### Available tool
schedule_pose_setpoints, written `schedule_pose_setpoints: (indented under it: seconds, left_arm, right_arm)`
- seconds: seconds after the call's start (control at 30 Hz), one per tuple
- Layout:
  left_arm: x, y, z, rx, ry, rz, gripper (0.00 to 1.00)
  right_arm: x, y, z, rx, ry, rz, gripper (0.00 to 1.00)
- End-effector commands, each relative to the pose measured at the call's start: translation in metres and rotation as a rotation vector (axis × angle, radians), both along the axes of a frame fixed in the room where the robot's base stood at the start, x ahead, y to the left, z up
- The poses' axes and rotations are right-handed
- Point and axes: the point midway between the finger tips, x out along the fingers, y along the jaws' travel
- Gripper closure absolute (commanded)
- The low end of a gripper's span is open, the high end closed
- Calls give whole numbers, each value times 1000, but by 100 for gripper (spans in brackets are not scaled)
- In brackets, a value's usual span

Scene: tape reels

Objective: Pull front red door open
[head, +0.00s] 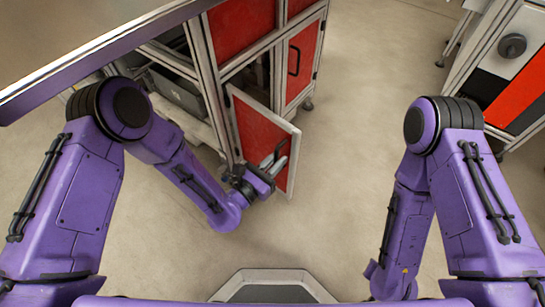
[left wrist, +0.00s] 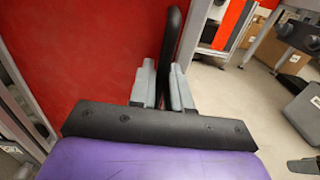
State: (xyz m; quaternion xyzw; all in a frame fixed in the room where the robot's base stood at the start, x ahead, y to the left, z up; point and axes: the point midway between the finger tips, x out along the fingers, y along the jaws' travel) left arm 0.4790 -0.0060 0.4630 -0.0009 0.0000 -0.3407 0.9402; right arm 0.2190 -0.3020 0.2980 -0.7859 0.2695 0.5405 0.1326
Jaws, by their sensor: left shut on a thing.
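The front red door (head: 258,130) has a pale metal frame and stands swung out from the cabinet at an angle. It fills the left of the left wrist view (left wrist: 70,60) as a red panel. My left gripper (head: 278,160) is at the door's free-edge side. In the left wrist view its grey fingers (left wrist: 167,85) are shut on the black bar handle (left wrist: 171,40), which stands up between them. My right arm is in the head view, but its gripper is not visible.
The cabinet (head: 207,80) has a second red door (head: 301,60) with a black handle, shut, further back. A worktop (head: 80,40) overhangs at upper left. Another cabinet (head: 510,70) stands at upper right. The floor (head: 350,150) between them is clear.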

Motion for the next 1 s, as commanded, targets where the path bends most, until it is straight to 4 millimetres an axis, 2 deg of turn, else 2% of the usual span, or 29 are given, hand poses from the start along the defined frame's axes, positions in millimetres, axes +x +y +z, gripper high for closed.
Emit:
schedule_pose_setpoints:
  seconds: [0.3, 0.33, 0.37, 0.73, 1.0]
  left_arm:
    - [1, 2, 0, 0, 0, 5, 100]
    - [1, 2, 0, 0, 0, 5, 80]
    - [1, 2, 0, 0, 0, 5, 70]
    - [-5, 7, 0, 0, 3, 5, 69]
    - [-52, 46, 0, -1, 6, 8, 69]
  right_arm:
    - [0, 0, 0, 0, 0, 0, 57]
    - [0, 0, 0, 0, 0, 0, 57]
    - [0, 0, 0, 0, 0, 0, 57]
    - [0, 0, 2, 0, 0, 0, 57]
    - [0, 0, 10, 0, 0, 0, 57]
